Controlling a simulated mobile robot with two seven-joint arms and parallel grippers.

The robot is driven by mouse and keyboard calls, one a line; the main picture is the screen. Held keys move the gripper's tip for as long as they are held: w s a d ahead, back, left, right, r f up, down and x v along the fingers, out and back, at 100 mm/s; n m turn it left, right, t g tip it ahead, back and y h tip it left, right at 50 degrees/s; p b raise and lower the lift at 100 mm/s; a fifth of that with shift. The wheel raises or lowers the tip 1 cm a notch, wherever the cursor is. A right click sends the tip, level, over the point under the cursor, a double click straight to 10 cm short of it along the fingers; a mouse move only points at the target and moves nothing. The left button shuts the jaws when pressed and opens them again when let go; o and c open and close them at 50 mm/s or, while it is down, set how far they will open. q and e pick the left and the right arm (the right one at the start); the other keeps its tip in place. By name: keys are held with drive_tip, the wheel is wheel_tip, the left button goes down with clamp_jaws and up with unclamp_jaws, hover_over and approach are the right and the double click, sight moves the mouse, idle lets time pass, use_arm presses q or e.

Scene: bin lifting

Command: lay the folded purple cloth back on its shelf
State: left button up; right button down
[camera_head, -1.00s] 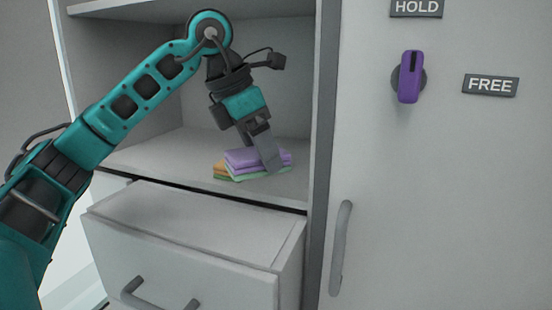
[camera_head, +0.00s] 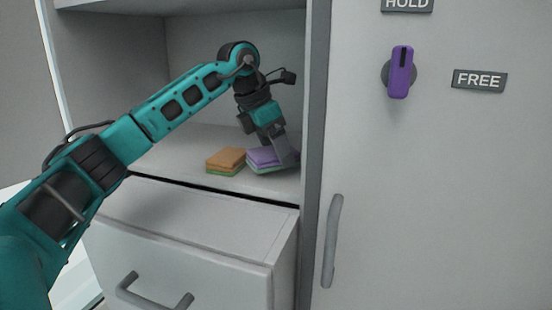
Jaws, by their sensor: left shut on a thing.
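The folded purple cloth (camera_head: 262,156) is at the right side of the open shelf (camera_head: 190,142), close to the upright cabinet divider. A pale green layer shows beneath its purple top. My left gripper (camera_head: 286,160) is shut on the purple cloth at its right part, with the fingers hiding that end. I cannot tell whether the cloth rests fully on the shelf or is slightly raised. A folded orange cloth (camera_head: 226,157) with a green lower layer lies just left of it on the shelf. My right gripper is not in view.
A drawer (camera_head: 190,225) with a grey handle (camera_head: 150,295) stands out below the shelf. To the right is a closed door with a long handle (camera_head: 331,240), a purple knob (camera_head: 401,72) and a FREE label (camera_head: 479,81). The shelf's left part is clear.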

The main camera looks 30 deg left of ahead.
sight(258, 152)
use_arm(q)
drive_tip(key=shift+f, duration=0.95)
drive_tip(key=shift+w+a+f, duration=0.1)
drive_tip(key=shift+w+f, duration=0.1)
drive_tip(key=o, duration=0.9)
drive_tip(key=p+v, duration=0.1)
drive_tip(key=v, duration=0.9)
drive_tip(key=shift+s+r, duration=0.1)
drive_tip(key=shift+r, duration=0.25)
drive_tip(key=shift+s+a+r+p, duration=0.2)
drive_tip(key=shift+s+r+p, duration=0.15)
drive_tip(key=shift+r, duration=0.25)
